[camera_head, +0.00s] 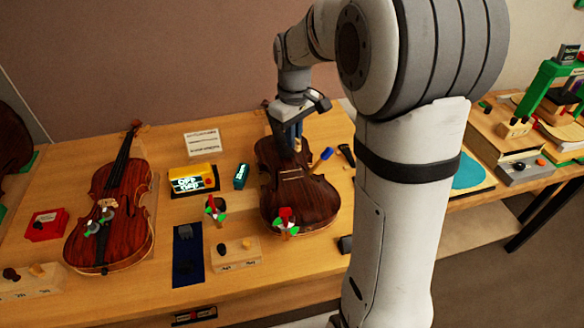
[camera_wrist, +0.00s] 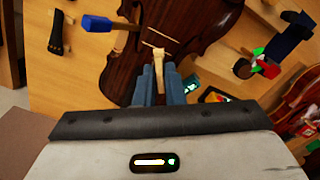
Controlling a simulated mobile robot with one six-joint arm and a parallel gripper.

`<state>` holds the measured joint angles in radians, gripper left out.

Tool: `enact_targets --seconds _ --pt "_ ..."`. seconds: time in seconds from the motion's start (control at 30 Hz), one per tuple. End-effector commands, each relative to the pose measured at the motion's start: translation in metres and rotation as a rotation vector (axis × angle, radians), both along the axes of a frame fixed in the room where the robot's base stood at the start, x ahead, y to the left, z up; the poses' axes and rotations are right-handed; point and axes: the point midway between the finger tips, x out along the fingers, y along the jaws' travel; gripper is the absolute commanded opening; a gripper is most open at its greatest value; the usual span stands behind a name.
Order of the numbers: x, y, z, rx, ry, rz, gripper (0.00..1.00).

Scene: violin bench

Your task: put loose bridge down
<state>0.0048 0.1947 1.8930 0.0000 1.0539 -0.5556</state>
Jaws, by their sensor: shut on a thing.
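My gripper (camera_head: 293,140) hangs over the upper part of the right violin's body. In the wrist view its two blue-grey fingers (camera_wrist: 161,80) are shut on a small pale wooden piece, the loose bridge (camera_wrist: 158,54), which shows between the fingertips. The bridge is close above the dark brown violin (camera_head: 298,205); I cannot tell whether it touches the top. That violin also fills the middle of the wrist view (camera_wrist: 122,70). It lies flat with no strings visible. A pale strip (camera_wrist: 160,34) lies across its top.
A blue-ended tool (camera_head: 327,153) lies at the violin's right edge. A red-and-green clamp (camera_head: 286,220) stands at its lower end. A strung violin (camera_head: 110,212), a yellow box (camera_head: 192,179) and a wooden block (camera_head: 236,254) are to the left.

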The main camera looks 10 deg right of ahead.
Motion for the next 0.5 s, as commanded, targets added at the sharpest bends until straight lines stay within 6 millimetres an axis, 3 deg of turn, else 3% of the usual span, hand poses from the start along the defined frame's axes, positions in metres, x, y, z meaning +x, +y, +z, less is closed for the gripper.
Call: enact_targets --seconds 0.27,0.5 --pt "0.000 0.003 -0.006 0.001 0.003 0.224 0.00" --pt "-0.001 0.004 -0.048 0.001 0.004 0.238 0.00"
